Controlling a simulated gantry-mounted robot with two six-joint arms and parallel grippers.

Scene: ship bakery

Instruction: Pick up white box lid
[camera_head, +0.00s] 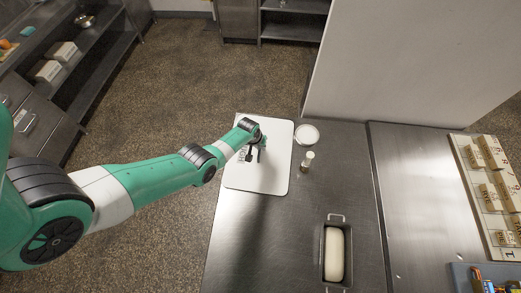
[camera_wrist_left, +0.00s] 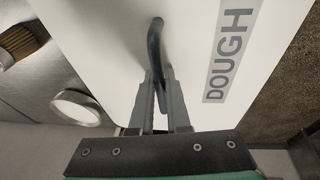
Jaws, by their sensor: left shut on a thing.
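In the left wrist view the lid (camera_wrist_left: 110,30) fills much of the frame, with a grey DOUGH label (camera_wrist_left: 229,55) and a dark curved handle (camera_wrist_left: 155,50). My left gripper (camera_head: 256,147) is over the lid in the head view. In the wrist view its fingers (camera_wrist_left: 161,105) are shut on the handle. Whether the lid is raised or resting cannot be told. My right gripper is not in view.
A round white dish (camera_head: 307,135) and a small jar (camera_head: 308,161) stand just right of the lid. A loaf tin (camera_head: 326,268) with pale dough is nearer. A board (camera_head: 462,158) with labelled blocks lies far right. A tall pale panel (camera_head: 420,60) stands behind the counter.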

